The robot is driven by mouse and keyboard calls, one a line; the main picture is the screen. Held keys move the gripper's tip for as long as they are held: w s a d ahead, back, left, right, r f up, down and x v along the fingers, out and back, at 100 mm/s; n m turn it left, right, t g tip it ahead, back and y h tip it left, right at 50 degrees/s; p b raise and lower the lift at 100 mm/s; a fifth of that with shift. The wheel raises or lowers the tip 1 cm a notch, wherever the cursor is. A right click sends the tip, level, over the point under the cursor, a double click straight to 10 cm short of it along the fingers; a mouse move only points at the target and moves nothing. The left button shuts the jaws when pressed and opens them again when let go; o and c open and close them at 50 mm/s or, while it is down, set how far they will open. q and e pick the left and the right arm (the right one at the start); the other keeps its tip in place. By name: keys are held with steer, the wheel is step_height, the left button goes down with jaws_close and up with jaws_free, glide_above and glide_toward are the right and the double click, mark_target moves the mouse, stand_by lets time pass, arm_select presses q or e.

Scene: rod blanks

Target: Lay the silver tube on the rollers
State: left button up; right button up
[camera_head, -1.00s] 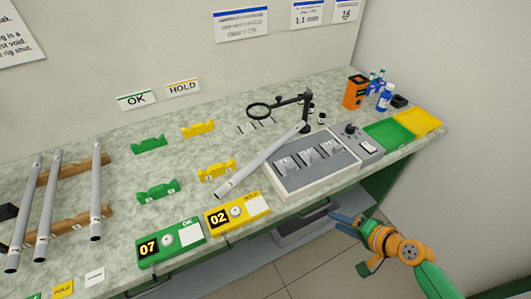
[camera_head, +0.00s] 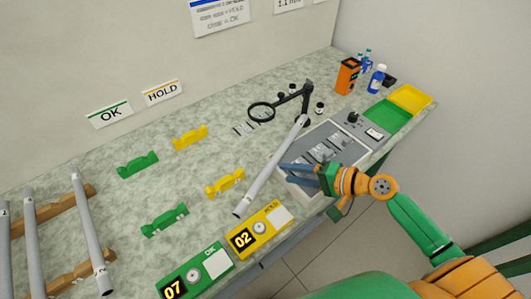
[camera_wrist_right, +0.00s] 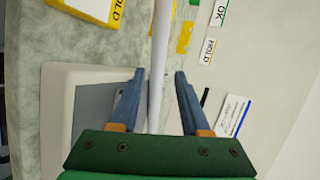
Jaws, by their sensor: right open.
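A silver tube (camera_head: 262,177) lies slanted beside the left edge of the grey roller rig (camera_head: 291,199); I cannot tell whether it touches the rig. The rollers (camera_head: 319,151) are on top of the rig, partly hidden by my right gripper. My right gripper (camera_head: 287,173) is open over the rig, its blue fingers pointing left toward the tube. In the right wrist view the tube (camera_wrist_right: 159,45) runs between the two fingertips, with a gap on each side. My left gripper is out of view.
Several silver tubes (camera_head: 90,230) lie on wooden racks at left. Green (camera_head: 138,164) and yellow (camera_head: 190,137) cradles stand mid-bench. A magnifier (camera_head: 262,112) stands behind the tube. Green and yellow trays (camera_head: 410,99), bottles (camera_head: 377,79) and an orange device (camera_head: 348,75) are at the back right.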

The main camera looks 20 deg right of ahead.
mark_target(269, 173)
steer(key=x, duration=0.3)
steer(key=s+p+x, duration=0.1)
steer(key=x, duration=0.1)
steer(key=shift+w+a+f, duration=0.3)
steer(key=shift+a, duration=0.3)
steer(key=shift+s+d, duration=0.1)
jaws_close()
steer(key=shift+r, duration=0.15)
